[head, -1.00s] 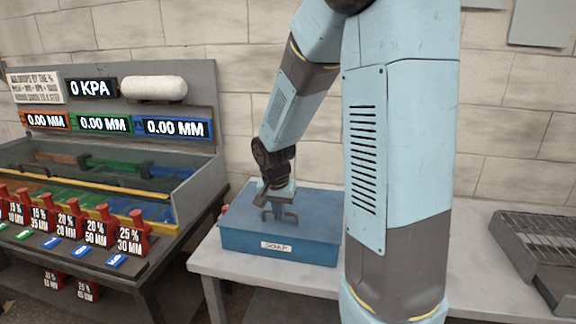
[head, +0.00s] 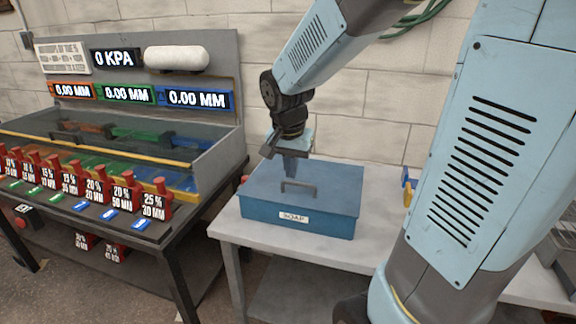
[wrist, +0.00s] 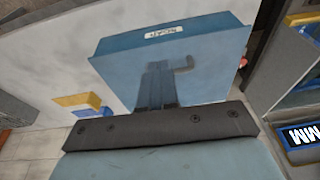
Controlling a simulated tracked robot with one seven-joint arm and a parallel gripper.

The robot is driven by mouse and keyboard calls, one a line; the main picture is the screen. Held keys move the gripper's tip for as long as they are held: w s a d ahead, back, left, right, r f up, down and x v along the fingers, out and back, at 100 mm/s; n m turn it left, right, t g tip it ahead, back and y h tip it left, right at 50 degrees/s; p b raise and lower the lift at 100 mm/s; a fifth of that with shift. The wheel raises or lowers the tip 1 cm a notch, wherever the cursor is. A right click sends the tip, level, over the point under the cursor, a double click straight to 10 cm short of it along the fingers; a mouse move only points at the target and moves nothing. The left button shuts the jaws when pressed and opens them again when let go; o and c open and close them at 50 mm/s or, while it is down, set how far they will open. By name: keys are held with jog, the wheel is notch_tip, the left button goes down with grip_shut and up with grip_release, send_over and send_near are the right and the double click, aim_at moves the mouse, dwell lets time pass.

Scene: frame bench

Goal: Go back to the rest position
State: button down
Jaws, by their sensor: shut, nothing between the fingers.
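My gripper (head: 289,172) hangs above the blue box labelled SOAP (head: 337,213), over the back part of its lid. Its fingers are shut with nothing between them. The box stands closed on the light table, with a grey handle (head: 298,187) on its lid. In the wrist view the shut fingers (wrist: 157,88) point at the lid of the box (wrist: 215,60), and part of the handle (wrist: 185,66) shows beside them. Whether the fingertips touch the lid is hard to tell, but they look apart from the handle.
A bench with a gauge panel (head: 225,125) and several red weights (head: 152,206) stands at the left. Yellow and blue pieces (head: 407,185) sit right of the box; they also show in the wrist view (wrist: 82,103). A stone wall (head: 250,50) is behind. The front tabletop (head: 262,248) is clear.

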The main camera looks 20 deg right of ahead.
jog(key=s+d+r+n+t+y, duration=0.1)
jog(key=s+r+n, duration=0.6)
jog(key=s, duration=0.7)
notch_tip(320, 180, up, 3)
jog(key=shift+s+d+f+t, duration=0.2)
jog(key=shift+d+t, duration=0.25)
jog(key=shift+t, duration=0.75)
